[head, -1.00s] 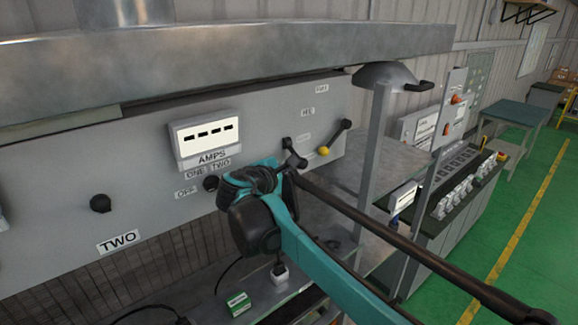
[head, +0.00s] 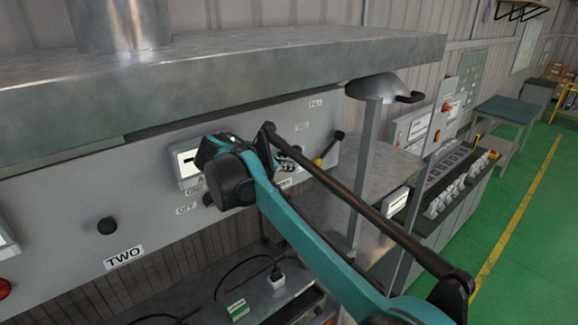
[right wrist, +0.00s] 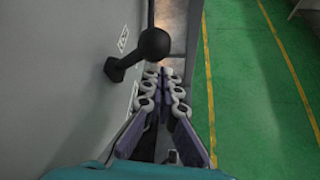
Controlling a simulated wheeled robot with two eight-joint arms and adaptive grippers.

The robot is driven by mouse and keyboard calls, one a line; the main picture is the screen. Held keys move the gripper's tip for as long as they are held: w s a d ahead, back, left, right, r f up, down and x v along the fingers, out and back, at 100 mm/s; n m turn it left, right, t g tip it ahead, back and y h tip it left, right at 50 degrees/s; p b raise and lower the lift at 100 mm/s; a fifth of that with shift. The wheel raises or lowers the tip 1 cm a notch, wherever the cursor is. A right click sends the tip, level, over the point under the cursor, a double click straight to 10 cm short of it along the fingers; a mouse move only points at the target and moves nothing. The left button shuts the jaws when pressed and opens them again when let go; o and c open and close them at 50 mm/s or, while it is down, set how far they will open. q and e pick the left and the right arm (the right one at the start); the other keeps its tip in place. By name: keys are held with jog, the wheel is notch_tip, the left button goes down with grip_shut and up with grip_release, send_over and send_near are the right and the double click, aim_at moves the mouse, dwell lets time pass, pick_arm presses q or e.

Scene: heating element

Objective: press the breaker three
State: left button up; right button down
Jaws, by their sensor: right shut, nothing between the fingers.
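A grey control panel (head: 60,215) carries black knobs and a lever (head: 329,148) with a dark end and a yellow part, at its right end in the head view. No label reading three is legible. My right gripper (right wrist: 166,80) is shut and empty in the right wrist view, pointing along the panel face. A black ball-ended lever (right wrist: 155,44) sticks out of the panel just beyond and left of the fingertips; contact cannot be told. In the head view my right arm hides much of the panel's middle and most of the gripper. My left gripper is not in view.
A thick metal ledge (head: 250,85) overhangs the panel. Open green floor (head: 535,250) is at right.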

jog(key=shift+r, duration=0.3)
jog(key=shift+a+r, duration=0.1)
dwell(0.5)
jog(key=v, duration=1.2)
